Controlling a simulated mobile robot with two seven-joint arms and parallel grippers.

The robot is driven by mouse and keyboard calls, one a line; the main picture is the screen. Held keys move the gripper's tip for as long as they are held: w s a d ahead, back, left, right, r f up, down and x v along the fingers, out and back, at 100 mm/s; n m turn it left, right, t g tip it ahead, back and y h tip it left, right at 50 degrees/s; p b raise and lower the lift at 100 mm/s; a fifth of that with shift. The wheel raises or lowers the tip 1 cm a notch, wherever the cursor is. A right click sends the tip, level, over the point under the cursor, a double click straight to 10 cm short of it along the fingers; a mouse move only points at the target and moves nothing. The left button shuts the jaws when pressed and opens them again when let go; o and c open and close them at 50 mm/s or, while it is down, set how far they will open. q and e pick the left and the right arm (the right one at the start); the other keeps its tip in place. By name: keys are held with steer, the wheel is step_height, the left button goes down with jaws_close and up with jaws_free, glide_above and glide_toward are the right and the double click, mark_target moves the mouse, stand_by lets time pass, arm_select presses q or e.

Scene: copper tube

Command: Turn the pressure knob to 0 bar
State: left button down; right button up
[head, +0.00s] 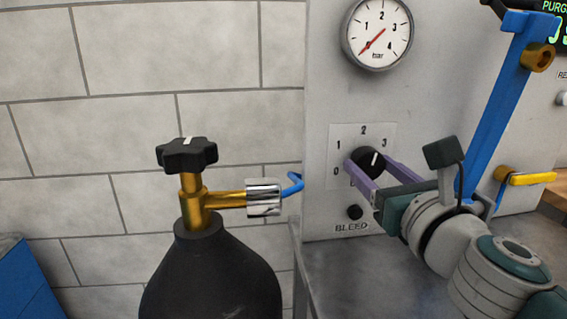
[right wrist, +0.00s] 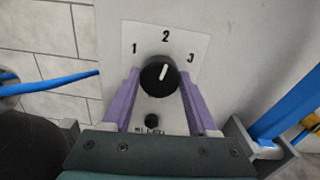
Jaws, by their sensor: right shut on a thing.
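The black pressure knob (head: 369,160) sits on a white dial plate (head: 342,140) marked 0, 1, 2, 3 on the grey panel; any further mark is hidden. It also shows in the right wrist view (right wrist: 158,76). Its white line points up and slightly right, near 2 or between 2 and 3. My right gripper (head: 368,167) has its purple fingers on either side of the knob and is shut on it. The round gauge (head: 377,33) above has a red needle pointing lower left, at about 0. My left gripper is not in view.
A small black button (head: 354,212), labelled BLEED, is just below the knob. A black cylinder (head: 210,280) with a brass valve and black handwheel (head: 187,154) stands left. A blue bar (head: 505,100) and a yellow lever (head: 528,179) are at right, close to my right arm.

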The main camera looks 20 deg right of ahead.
steer(key=c, duration=0.3)
steer(key=shift+n, duration=0.3)
steer(key=n+p, duration=0.2)
steer(key=n, duration=0.4)
steer(key=shift+r, duration=0.1)
steer(key=n+p, duration=0.2)
steer(key=n, duration=0.4)
steer(key=n+p, duration=0.2)
steer(key=n, duration=0.5)
steer(key=shift+r+g, duration=0.1)
steer(key=shift+g, duration=0.2)
steer(key=n+p, duration=0.1)
steer(key=n, duration=0.4)
steer(key=shift+n+h+p, duration=0.4)
